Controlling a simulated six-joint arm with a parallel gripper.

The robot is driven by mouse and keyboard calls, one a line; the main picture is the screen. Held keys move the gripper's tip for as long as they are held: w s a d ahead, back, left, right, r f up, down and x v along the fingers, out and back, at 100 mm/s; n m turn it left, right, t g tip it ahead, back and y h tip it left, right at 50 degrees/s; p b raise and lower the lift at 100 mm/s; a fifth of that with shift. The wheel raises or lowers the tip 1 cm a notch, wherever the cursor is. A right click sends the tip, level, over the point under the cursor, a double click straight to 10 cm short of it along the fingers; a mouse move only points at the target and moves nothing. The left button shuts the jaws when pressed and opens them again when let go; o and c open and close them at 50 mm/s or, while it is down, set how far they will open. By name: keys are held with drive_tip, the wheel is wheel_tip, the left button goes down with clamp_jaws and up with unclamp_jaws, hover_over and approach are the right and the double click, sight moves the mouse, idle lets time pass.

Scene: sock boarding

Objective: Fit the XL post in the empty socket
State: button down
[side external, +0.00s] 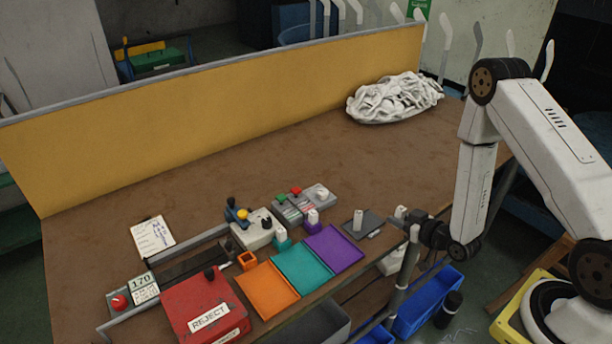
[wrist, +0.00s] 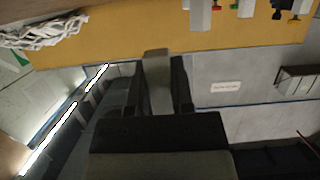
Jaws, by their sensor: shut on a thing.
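My gripper (side external: 420,234) is at the front edge of the table, right of the colored mats, pointing left. It is shut on a pale post (wrist: 157,72), which shows between the dark fingers in the wrist view; no size mark is readable. The empty orange socket (side external: 247,261) sits behind the orange mat (side external: 267,290), well left of my gripper. The teal socket (side external: 282,244) and the purple socket (side external: 313,226) each hold a pale post. Another pale post (side external: 358,220) stands on a dark grey plate (side external: 368,231), just left of my gripper.
The teal mat (side external: 302,268) and purple mat (side external: 334,249) lie between my gripper and the orange socket. A control box with a joystick (side external: 250,232) and button boxes stand behind. A red reject bin (side external: 205,305) is at left. A white sock pile (side external: 394,99) lies at the back.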

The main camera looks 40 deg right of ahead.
sight(370, 221)
drive_tip(key=x, duration=0.3)
drive_tip(key=f+x, duration=0.1)
drive_tip(key=x, duration=0.2)
drive_tip(key=shift+f, duration=0.15)
drive_tip(key=shift+w, duration=0.1)
drive_tip(key=shift+f+x, duration=0.2)
drive_tip(key=shift+x, duration=0.75)
drive_tip(key=shift+w+f, duration=0.5)
drive_tip(key=shift+w, duration=0.1)
drive_tip(key=shift+f, duration=0.1)
drive_tip(key=c, duration=0.5)
unclamp_jaws()
drive_tip(key=shift+f, duration=0.1)
drive_tip(key=shift+s, duration=0.1)
drive_tip(key=shift+v, duration=3.85)
